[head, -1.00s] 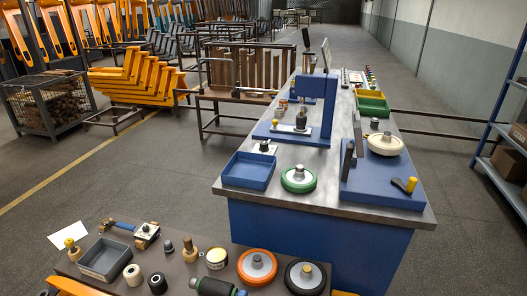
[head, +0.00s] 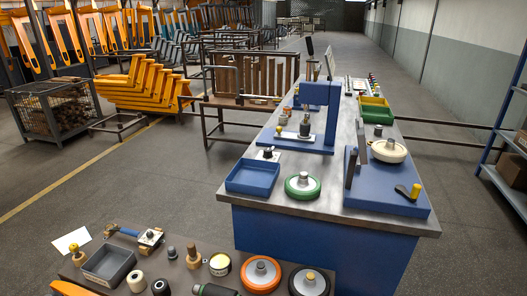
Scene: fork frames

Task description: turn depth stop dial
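A blue C-shaped press (head: 326,105) stands on the far half of the steel-topped blue bench (head: 222,196). A dark upright part with a light base plate (head: 293,136) sits under its arm. I cannot tell which of these small parts, if any, is the depth stop dial. Neither gripper shows in the head view.
The bench holds a blue tray (head: 252,178), a green-rimmed wheel (head: 303,187), a blue fixture (head: 385,200) with a cream wheel (head: 389,151), and green and yellow bins (head: 375,113). A lower table in front holds several wheels and a grey tray (head: 108,264). Floor left of the bench is clear.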

